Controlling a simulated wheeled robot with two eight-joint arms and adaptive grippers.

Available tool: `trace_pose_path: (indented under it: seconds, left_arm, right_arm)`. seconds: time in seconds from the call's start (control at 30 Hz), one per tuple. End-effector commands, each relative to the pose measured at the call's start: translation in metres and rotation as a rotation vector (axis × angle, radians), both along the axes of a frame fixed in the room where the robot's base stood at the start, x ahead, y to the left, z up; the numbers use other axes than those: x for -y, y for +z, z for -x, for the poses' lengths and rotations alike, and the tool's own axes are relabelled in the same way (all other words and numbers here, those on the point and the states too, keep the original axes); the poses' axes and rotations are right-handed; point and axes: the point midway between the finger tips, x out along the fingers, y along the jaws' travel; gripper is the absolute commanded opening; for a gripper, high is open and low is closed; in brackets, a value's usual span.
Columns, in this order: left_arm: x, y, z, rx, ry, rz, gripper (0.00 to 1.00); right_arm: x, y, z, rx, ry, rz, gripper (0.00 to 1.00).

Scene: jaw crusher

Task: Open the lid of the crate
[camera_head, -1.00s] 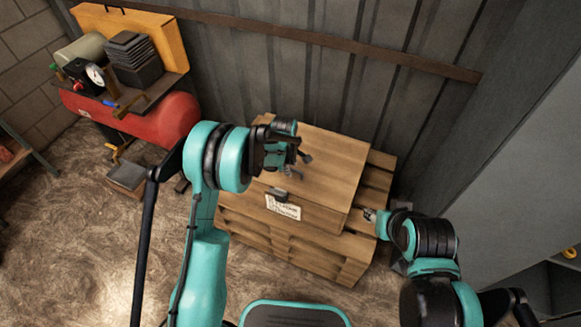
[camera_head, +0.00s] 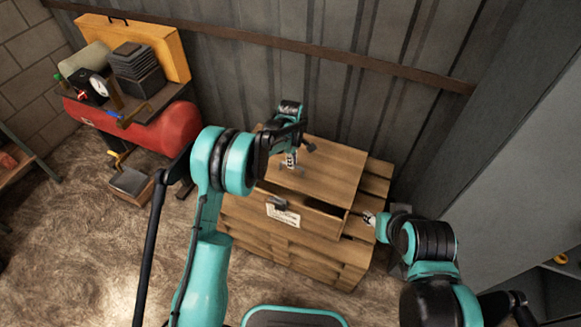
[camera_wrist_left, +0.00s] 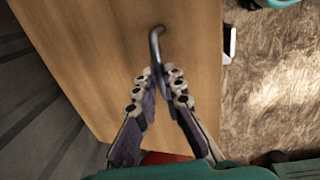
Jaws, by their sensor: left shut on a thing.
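The wooden crate (camera_head: 305,242) stands against the metal wall, with a paper label (camera_head: 283,213) and a dark latch (camera_head: 277,202) on its front. Its plank lid (camera_head: 332,172) is raised a little, with a dark gap along the front edge. My left gripper (camera_head: 291,160) is over the lid, partly hidden by its own wrist. In the left wrist view its fingers (camera_wrist_left: 158,82) are shut at the curved metal handle (camera_wrist_left: 156,42) on the wooden lid (camera_wrist_left: 95,45). My right gripper (camera_head: 369,219) is by the crate's right front corner; its jaws are too small to read.
A red compressor (camera_head: 165,128) stands at the left with a yellow case (camera_head: 150,42) behind it. A grey cabinet (camera_head: 510,150) closes off the right side. The floor left of the crate is mostly clear.

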Motion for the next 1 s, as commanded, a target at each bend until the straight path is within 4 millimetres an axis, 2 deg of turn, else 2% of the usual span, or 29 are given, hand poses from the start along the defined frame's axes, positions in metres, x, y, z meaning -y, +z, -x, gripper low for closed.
trace_pose_path:
  seconds: [0.03, 0.1, 0.4, 0.7, 1.0]
  left_arm:
    - [0.002, 0.016, -0.008, 0.007, 0.0, 0.001, 0.0]
    - [0.005, 0.03, -0.015, 0.008, 0.0, 0.001, 0.0]
    - [0.016, 0.073, -0.049, 0.012, 0.0, 0.003, 0.0]
    - [0.023, 0.09, -0.068, 0.011, 0.001, 0.004, 0.0]
    - [0.024, 0.09, -0.071, 0.011, 0.001, 0.005, 0.0]
  right_arm:
    - [0.0, 0.012, 0.0, 0.0, 0.0, 0.0, 0.4]
    - [0.0, 0.019, 0.0, 0.0, 0.0, 0.0, 0.4]
    - [0.0, 0.045, 0.0, 0.0, 0.0, 0.0, 0.4]
    - [0.0, 0.055, 0.0, 0.0, 0.0, 0.0, 0.4]
    - [0.0, 0.055, 0.0, 0.0, 0.0, 0.0, 0.4]
